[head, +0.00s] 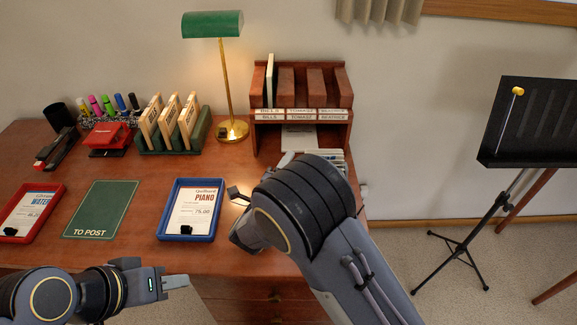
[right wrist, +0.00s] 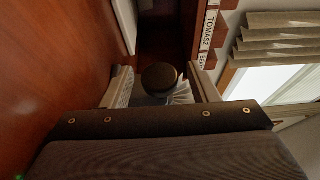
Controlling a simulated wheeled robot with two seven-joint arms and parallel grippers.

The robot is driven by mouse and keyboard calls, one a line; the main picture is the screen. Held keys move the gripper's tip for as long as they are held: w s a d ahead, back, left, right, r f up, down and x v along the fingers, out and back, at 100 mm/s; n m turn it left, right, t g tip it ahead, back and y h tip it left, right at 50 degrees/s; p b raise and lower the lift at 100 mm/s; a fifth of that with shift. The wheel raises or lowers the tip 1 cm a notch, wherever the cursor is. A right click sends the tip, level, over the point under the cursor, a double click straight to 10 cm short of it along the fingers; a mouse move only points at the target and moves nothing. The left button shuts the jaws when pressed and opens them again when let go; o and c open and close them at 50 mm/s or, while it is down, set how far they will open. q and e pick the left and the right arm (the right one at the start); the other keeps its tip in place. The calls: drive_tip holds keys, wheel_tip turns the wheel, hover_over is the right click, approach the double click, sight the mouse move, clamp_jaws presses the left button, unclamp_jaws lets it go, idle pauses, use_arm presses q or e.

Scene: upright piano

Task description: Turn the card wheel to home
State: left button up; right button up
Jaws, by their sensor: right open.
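A round dark knob (right wrist: 160,76) shows in the right wrist view, with pale fanned cards (right wrist: 182,93) beside it. They look like parts of the card wheel. My right gripper (right wrist: 161,86) is open, one finger on each side of the knob; I cannot tell whether either touches it. In the head view my right arm covers most of that spot, and only some white card edges (head: 335,157) show past it, which may be the wheel's. The home mark cannot be made out. My left gripper (head: 176,282) is over the desk's front edge, away from the wheel, seen side-on.
A wooden sorter (head: 342,130) with labelled slots stands behind my right arm. A green lamp (head: 212,24), card rack (head: 200,147), blue tray (head: 162,226), green mat (head: 100,205) and red tray (head: 55,197) share the desk. A music stand (head: 490,155) stands right.

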drive_tip(key=shift+w+d, duration=0.15)
drive_tip(key=shift+w, duration=0.25)
drive_tip(key=c, duration=0.9)
drive_tip(key=shift+r+g, duration=0.1)
drive_tip(key=shift+g, duration=0.2)
drive_tip(key=shift+r+n+g+y+p, duration=0.15)
drive_tip(key=shift+n+g+y+p, duration=0.25)
drive_tip(key=shift+g+p, duration=0.45)
drive_tip(key=n+g+p, duration=0.1)
drive_tip(key=g+p, duration=0.2)
drive_tip(key=p, duration=0.3)
drive_tip(key=shift+y, duration=0.4)
drive_tip(key=shift+f+g+p, duration=0.25)
drive_tip(key=shift+g+p, duration=0.3)
drive_tip(key=shift+p, duration=0.3)
